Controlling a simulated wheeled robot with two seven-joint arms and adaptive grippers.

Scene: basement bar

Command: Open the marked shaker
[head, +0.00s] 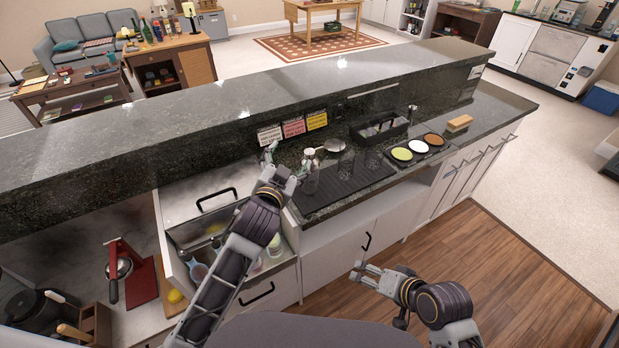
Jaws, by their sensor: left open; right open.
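What looks like the shaker (311,180), a clear-grey upright vessel with a pale top, stands at the left end of the black bar mat (345,190) on the dark counter. I cannot make out a mark on it. My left gripper (286,158) is open just left of the shaker, over the counter edge. Whether a finger touches the shaker I cannot tell; my gripper overlaps its left side. My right gripper (356,274) is open and empty, low in front of the white cabinet doors, away from the counter top.
Clear glasses (372,161) stand on the mat. Behind are three small signs (293,128), a strainer-like utensil (334,146) and a black caddy (379,131). A tray of coloured rimming dishes (418,147) sits right.

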